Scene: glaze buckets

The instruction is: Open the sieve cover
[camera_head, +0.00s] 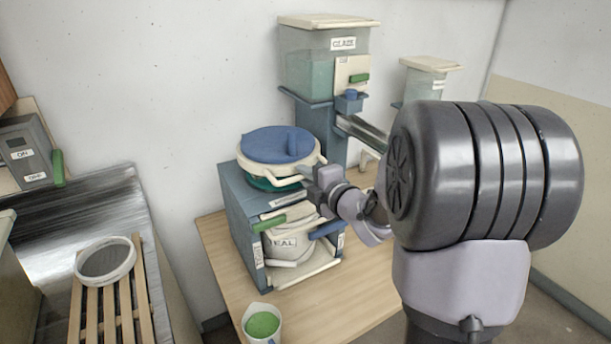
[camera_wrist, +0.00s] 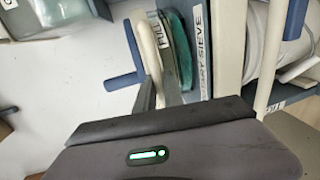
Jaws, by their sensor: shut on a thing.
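The sieve cover (camera_head: 278,145) is a round blue lid with an upright blue knob. It lies roughly level on the cream rim of the sieve (camera_head: 262,170), on top of a blue-grey housing. A cream bar handle (camera_head: 284,183) runs along the front of the rim. My gripper (camera_head: 318,181) is at the right end of this handle and is shut on it. The exact contact is partly hidden by the gripper body. A blue peg (camera_wrist: 120,81) shows beside the handle.
Below the sieve, a cream bucket (camera_head: 290,245) sits in the housing between green and blue levers. A green-filled cup (camera_head: 262,324) stands on the wooden table (camera_head: 340,310). A glaze tank (camera_head: 325,60) stands behind. A round screen (camera_head: 105,260) lies on slats at left.

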